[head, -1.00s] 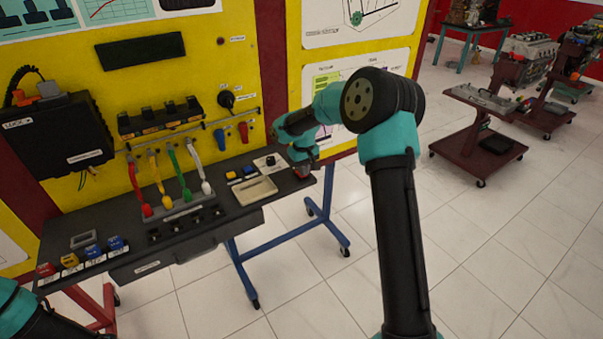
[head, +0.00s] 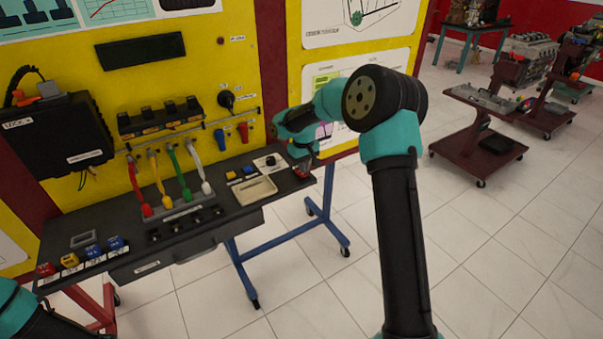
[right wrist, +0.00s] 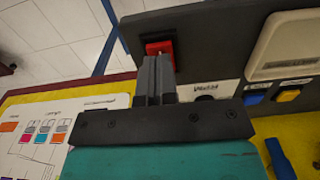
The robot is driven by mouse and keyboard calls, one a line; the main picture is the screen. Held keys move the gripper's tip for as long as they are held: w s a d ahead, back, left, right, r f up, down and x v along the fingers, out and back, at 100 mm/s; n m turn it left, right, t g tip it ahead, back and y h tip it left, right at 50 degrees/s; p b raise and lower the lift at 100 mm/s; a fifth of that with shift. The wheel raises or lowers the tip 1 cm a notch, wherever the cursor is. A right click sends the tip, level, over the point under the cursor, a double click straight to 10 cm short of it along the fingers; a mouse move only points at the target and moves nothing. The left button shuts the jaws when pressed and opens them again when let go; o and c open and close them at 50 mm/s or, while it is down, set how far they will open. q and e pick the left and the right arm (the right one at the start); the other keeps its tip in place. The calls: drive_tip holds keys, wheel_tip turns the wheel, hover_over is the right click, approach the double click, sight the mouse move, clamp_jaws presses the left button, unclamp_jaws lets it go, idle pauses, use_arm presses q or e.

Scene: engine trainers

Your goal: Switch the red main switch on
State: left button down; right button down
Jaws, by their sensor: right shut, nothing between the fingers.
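The red main switch (right wrist: 160,49) shows in the right wrist view on the dark bench panel, just beyond my fingertips. In the head view the red switch (head: 303,171) sits at the right end of the bench top, partly hidden by my right gripper (head: 300,163). In the right wrist view my right gripper (right wrist: 155,62) is shut with nothing between its fingers. Its tips overlap the near edge of the switch; I cannot tell whether they touch it. My left arm shows at the lower left corner of the head view, but its gripper is not in view.
Near the switch are a black knob (head: 271,161), yellow and blue buttons (head: 240,173) and a beige tray (head: 255,191). Coloured leads (head: 170,180) stand farther left. The yellow wall panel (head: 215,60) rises behind the bench.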

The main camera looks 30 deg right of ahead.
drive_tip(key=shift+r, duration=2.55)
